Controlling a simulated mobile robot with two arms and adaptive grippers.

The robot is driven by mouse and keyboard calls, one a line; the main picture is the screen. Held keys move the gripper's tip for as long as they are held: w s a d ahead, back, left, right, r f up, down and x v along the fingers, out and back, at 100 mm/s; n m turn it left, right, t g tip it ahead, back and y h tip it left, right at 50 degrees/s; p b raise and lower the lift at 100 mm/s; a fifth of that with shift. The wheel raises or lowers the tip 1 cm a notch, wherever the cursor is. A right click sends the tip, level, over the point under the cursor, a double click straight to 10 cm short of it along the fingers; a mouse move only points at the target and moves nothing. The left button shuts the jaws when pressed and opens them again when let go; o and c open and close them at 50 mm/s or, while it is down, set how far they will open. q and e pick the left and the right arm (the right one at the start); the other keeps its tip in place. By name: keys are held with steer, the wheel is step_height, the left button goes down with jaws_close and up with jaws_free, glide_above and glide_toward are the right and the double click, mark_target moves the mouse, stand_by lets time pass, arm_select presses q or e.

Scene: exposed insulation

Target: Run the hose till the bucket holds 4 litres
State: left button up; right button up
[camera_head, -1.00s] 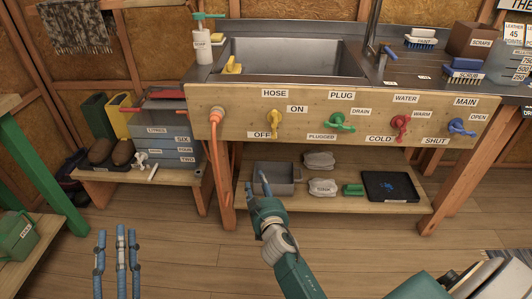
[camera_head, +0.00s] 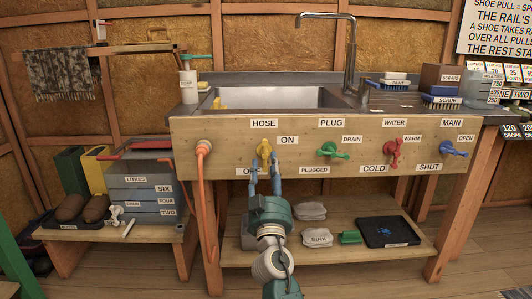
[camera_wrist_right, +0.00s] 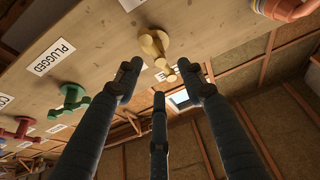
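The yellow hose valve (camera_head: 264,150) sits on the wooden panel under the HOSE label, between the ON and OFF labels. Its handle hangs roughly downward. My right gripper (camera_head: 265,181) is just below and in front of it, fingers pointing up. In the wrist view the yellow valve (camera_wrist_right: 155,45) lies beyond the spread fingers; I cannot tell if they touch. The orange hose (camera_head: 204,200) runs down from its outlet at the panel's left. The grey-blue bucket (camera_head: 140,193), marked LITRES, SIX, FOUR and TWO, stands at left. Its water level and the hose's end are unclear. My left gripper is out of view.
Right along the panel are the green drain valve (camera_head: 330,150), red water valve (camera_head: 394,152) and blue main valve (camera_head: 453,149). The sink (camera_head: 277,98) is above. A lower shelf (camera_head: 350,258) holds a dark tray and a green block. Brown shoes (camera_head: 82,208) stand left of the bucket.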

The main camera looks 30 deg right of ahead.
mark_target(267, 155)
steer(key=x, duration=0.6)
steer(key=shift+d, duration=0.1)
jaws_close()
